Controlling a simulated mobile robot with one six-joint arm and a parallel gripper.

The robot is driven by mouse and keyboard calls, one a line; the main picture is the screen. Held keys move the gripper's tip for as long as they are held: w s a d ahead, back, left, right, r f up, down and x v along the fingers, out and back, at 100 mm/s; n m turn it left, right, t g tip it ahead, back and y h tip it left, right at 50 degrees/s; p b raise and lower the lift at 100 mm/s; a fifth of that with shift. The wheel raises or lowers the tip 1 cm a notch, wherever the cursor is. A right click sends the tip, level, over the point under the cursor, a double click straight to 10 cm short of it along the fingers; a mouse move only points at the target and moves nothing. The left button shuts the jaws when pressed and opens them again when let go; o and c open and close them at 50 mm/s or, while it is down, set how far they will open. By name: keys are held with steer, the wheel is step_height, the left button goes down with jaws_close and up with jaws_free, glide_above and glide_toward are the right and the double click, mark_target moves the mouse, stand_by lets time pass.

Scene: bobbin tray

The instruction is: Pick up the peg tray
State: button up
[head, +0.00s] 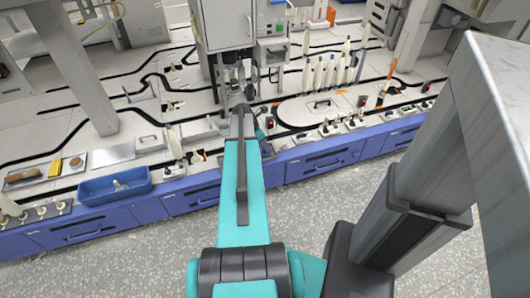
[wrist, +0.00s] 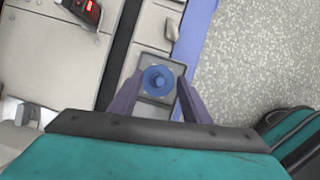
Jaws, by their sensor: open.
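The peg tray (wrist: 153,97) is a small square grey tray with a round blue peg (wrist: 158,80) standing in its middle. It shows in the wrist view, near the blue front edge of the worktop. My gripper (wrist: 160,77) is open, with one dark finger to each side of the blue peg. The fingertips overlap the tray's sides in this view; I cannot tell whether they touch it or how high above it they are. Nothing is between the fingers except the view of the tray and peg. In the head view, my arm hides the gripper's surroundings, and I cannot make out the tray.
A red-lit switch (wrist: 88,10) lies at the upper left of the wrist view. In the head view, a blue bin (head: 115,187) stands at the left, several white bobbins (head: 330,70) stand at the back right, and a grey machine (head: 225,22) rises behind my arm. The floor in front is clear.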

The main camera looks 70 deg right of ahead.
steer(key=shift+x, duration=1.05)
jaws_close()
steer(key=shift+r, duration=0.2)
steer(key=shift+r, duration=0.6)
step_height(320, 180, up, 2)
steer(key=shift+r+p, duration=0.2)
steer(key=shift+p, duration=0.3)
steer(key=w+a+r+p, duration=0.1)
steer(key=a, duration=1.5)
steer(key=shift+w, duration=0.3)
